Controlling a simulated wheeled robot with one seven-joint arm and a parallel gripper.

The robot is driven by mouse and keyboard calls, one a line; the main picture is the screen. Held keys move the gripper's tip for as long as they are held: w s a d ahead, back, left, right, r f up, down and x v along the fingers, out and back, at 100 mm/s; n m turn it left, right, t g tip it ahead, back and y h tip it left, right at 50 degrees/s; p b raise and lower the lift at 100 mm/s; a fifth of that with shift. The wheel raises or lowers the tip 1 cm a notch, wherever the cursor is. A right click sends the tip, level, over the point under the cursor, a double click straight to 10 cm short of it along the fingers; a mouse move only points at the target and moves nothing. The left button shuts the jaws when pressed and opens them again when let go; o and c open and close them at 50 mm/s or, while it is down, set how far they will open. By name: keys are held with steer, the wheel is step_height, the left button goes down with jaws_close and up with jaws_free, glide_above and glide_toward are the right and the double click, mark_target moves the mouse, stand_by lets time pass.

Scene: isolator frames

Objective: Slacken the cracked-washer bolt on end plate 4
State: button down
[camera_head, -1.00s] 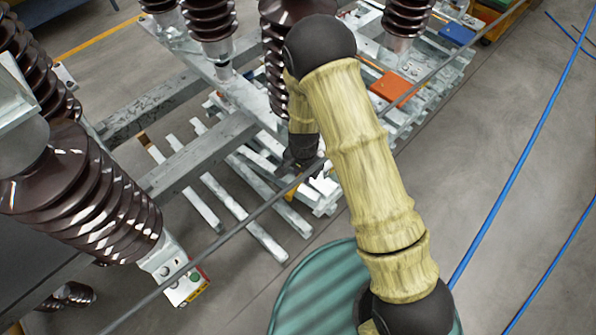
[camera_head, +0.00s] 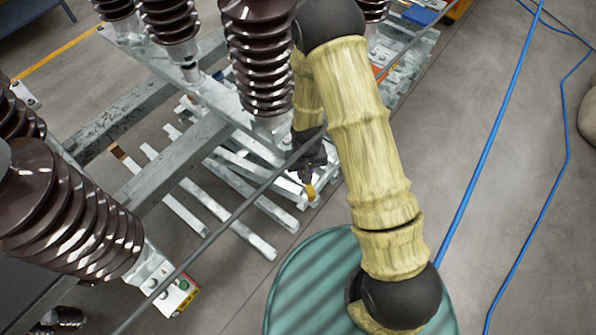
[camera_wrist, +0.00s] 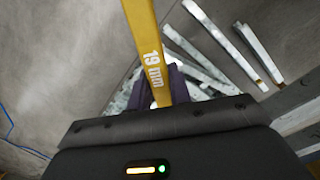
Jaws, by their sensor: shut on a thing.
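My gripper (camera_head: 309,178) is shut on a yellow spanner (camera_wrist: 148,45) marked "19 mm". The spanner runs up from the jaws past the top edge of the wrist view; a short piece of it shows below the gripper in the head view (camera_head: 310,191). The gripper hangs beside the foot of a brown ribbed insulator (camera_head: 262,60). A metal end plate (camera_head: 158,272) with bolts and a coloured label (camera_head: 180,298) is at the lower left, well apart from the spanner. I cannot read a plate number or make out a cracked washer.
Grey steel beams (camera_head: 175,160) and loose pale bars (camera_head: 232,216) lie left of and below my gripper. A thin dark rod (camera_head: 228,218) crosses diagonally. A green ribbed round top (camera_head: 310,285) stands in front. Blue cables (camera_head: 478,150) run over open floor at right.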

steer(key=shift+w+d+n, duration=0.3)
steer(key=shift+d+n, duration=0.55)
steer(key=shift+n, duration=0.15)
steer(key=shift+r, duration=0.1)
step_height(320, 180, up, 2)
steer(key=shift+r+p, duration=0.1)
steer(key=shift+p, duration=0.8)
steer(key=w+a+m+p, duration=0.1)
steer(key=a+m+p, duration=0.2)
steer(key=a+m, duration=0.7)
steer(key=shift+w+a+m, duration=0.3)
steer(key=shift+a+m, duration=0.1)
steer(key=shift+m, duration=0.7)
